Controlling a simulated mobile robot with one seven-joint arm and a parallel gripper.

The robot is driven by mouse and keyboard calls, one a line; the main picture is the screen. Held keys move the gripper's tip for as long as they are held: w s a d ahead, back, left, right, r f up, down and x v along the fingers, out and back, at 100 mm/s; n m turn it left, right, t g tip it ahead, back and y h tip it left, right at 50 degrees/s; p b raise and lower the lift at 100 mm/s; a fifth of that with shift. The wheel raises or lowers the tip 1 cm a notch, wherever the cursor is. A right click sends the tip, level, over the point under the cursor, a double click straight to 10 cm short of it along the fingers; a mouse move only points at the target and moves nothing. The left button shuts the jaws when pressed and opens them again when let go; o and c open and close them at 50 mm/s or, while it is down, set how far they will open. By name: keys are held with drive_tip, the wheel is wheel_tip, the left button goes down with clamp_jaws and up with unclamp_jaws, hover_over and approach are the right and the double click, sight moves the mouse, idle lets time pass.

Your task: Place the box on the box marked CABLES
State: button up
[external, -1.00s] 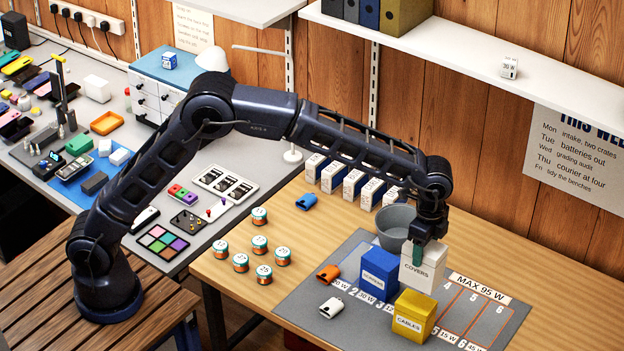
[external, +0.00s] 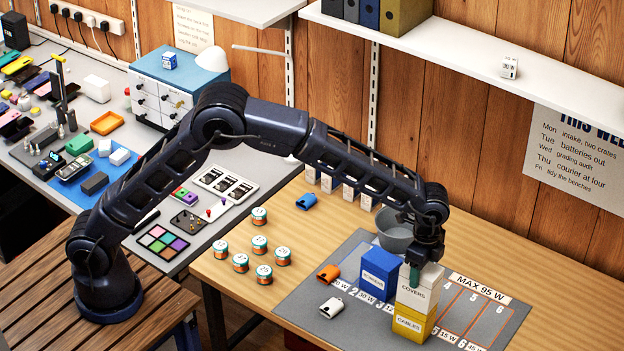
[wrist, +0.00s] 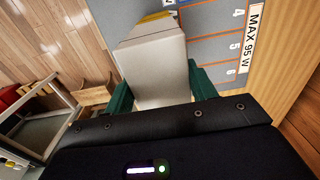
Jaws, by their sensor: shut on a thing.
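The white box marked COVERS (external: 417,291) is between the fingers of my gripper (external: 414,272). In the external view it is upright and directly above the yellow box marked CABLES (external: 411,325), its lower edge at the yellow box's top; I cannot tell whether it rests there fully. In the wrist view the white box (wrist: 158,72) fills the space between the green fingers of my gripper (wrist: 162,88), and a strip of the yellow box (wrist: 152,17) shows beyond it. The top of the yellow box is mostly hidden.
A blue box (external: 379,273) stands close at the left of the stack on the grey mat (external: 318,283). A grey bowl (external: 394,236) is behind. Orange (external: 328,273) and white (external: 331,308) small items lie at the left. The mat's right part is clear.

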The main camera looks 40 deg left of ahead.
drive_tip(key=o, duration=1.4)
drive_tip(key=shift+f, duration=0.1)
drive_tip(key=shift+o, duration=0.2)
